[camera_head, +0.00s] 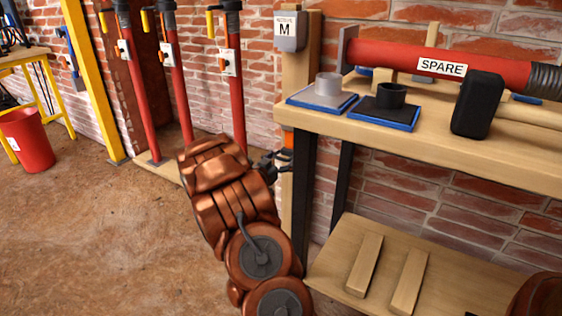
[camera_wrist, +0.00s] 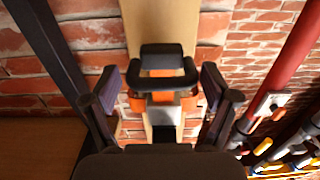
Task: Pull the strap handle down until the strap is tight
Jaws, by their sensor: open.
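In the wrist view, a black strap handle (camera_wrist: 163,56) with a dark crossbar stands in front of a wooden post, between my fingers. An orange strap (camera_wrist: 137,104) and a grey metal piece show beside and below it. The orange also shows in the head view (camera_head: 288,138), on the post under the shelf's left end. My gripper (camera_wrist: 163,82) is open, with one finger on each side of the handle; I see gaps and cannot make out any contact. In the head view my gripper (camera_head: 276,160) is small and partly hidden by my arm.
The wooden workbench (camera_head: 440,147) at right holds blue-based pads, a black mallet (camera_head: 478,104) and a red SPARE prop (camera_head: 440,62). Its dark legs stand close to my gripper. Red props (camera_head: 178,75) lean along the brick wall at left. A grey M box (camera_head: 287,31) sits on the post.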

